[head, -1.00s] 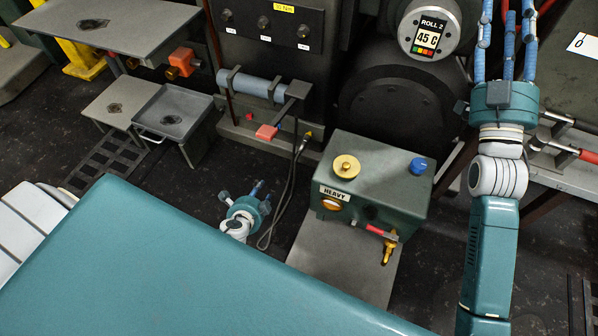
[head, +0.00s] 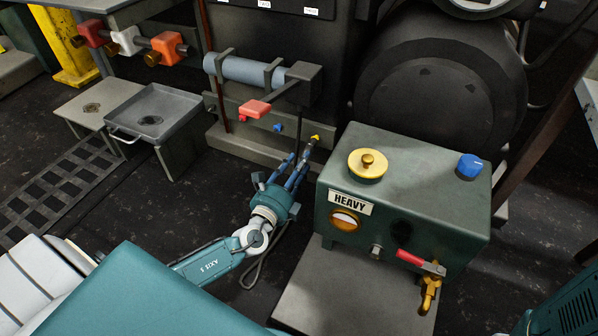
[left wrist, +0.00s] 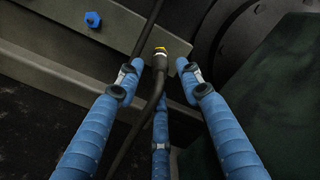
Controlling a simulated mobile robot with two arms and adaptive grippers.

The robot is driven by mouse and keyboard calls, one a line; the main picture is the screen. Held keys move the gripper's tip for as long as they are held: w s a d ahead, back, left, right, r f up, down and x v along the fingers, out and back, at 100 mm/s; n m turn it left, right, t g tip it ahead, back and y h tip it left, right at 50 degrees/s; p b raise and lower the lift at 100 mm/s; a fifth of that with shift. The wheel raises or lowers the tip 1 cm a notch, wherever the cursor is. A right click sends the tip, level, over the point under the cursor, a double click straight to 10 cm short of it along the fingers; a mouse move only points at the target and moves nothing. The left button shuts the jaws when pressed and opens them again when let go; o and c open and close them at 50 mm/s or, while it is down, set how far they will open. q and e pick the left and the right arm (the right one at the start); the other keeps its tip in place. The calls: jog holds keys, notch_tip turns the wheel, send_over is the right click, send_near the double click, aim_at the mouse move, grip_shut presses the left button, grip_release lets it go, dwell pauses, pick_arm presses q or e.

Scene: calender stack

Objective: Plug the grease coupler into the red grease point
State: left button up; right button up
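The grease coupler (left wrist: 155,78) is a dark fitting on a black hose with a pale ring. Yellow shows at its tip, by the base's front plate; I cannot tell whether this is its end or a fitting behind it. In the head view the coupler (head: 309,146) is partly hidden by fingers. My left gripper (head: 298,168) reaches to it; in the left wrist view its blue fingers (left wrist: 158,76) are open on both sides of the coupler, with gaps. A small red point (head: 242,118), seemingly the red grease point, sits left on the plate, beside a red block. My right gripper is out of view.
A blue point (head: 277,127) is on the same plate, also in the left wrist view (left wrist: 93,19). A red block (head: 254,108) juts out above. The green HEAVY box (head: 420,170) stands close right of my left gripper. A tray table (head: 155,108) stands left.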

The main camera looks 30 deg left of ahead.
pick_arm(q)
jog(key=w+b, duration=0.1)
jog(key=w, duration=0.4)
jog(key=shift+w+a, duration=0.15)
jog(key=shift+a, duration=0.05)
jog(key=shift+w, duration=0.7)
jog(key=shift+c, duration=0.2)
grip_shut()
